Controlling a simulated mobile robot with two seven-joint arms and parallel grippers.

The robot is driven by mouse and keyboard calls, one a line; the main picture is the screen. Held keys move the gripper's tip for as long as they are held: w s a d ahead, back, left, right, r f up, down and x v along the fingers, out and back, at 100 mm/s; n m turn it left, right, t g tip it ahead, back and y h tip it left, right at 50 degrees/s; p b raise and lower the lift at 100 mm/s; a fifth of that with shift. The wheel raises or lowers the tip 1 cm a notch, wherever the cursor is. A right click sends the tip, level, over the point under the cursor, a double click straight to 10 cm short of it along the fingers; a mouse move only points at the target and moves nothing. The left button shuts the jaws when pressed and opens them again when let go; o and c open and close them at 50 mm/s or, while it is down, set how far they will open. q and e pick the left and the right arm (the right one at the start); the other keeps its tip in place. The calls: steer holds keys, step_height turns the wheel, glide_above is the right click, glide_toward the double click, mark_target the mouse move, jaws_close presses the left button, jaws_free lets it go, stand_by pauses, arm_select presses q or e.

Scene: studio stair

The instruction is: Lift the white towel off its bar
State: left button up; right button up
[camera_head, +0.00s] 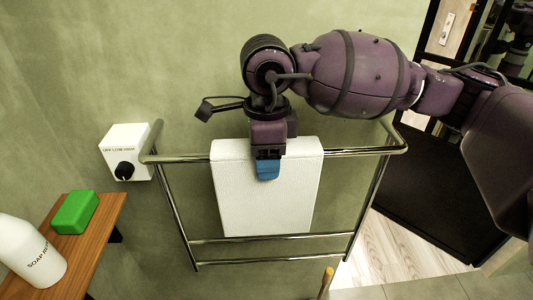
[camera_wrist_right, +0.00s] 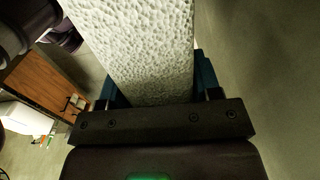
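The white towel (camera_head: 240,190) hangs over the front rail of a chrome rack (camera_head: 185,157) on the green wall. My right gripper (camera_head: 268,168) comes down on the towel's top edge from above, with one blue finger in front of it. The other finger is hidden behind the towel in the head view. In the right wrist view the textured towel (camera_wrist_right: 140,45) fills the space between the blue fingers of the gripper (camera_wrist_right: 160,85), with no clear gap on either side. My left gripper is not in view.
A white box with a black knob (camera_head: 124,150) is on the wall just left of the rack. A wooden shelf (camera_head: 98,222) at lower left holds a green block (camera_head: 74,212) and a white soap bottle (camera_head: 30,250). A wooden stick end (camera_head: 327,277) shows below the rack.

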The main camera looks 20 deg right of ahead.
steer(key=c, duration=0.5)
steer(key=shift+r+p, duration=2.1)
steer(key=shift+r, duration=2.65)
steer(key=shift+c, duration=0.2)
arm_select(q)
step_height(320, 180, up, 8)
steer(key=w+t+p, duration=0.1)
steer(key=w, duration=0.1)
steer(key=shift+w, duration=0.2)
arm_select(e)
steer(key=shift+r, duration=1.2)
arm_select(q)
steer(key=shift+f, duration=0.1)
arm_select(e)
steer(key=shift+r, duration=0.1)
arm_select(q)
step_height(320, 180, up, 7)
steer(key=p, duration=0.5)
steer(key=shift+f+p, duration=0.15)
steer(key=shift+p, duration=0.2)
arm_select(e)
step_height(320, 180, up, 12)
steer(key=shift+f, duration=0.25)
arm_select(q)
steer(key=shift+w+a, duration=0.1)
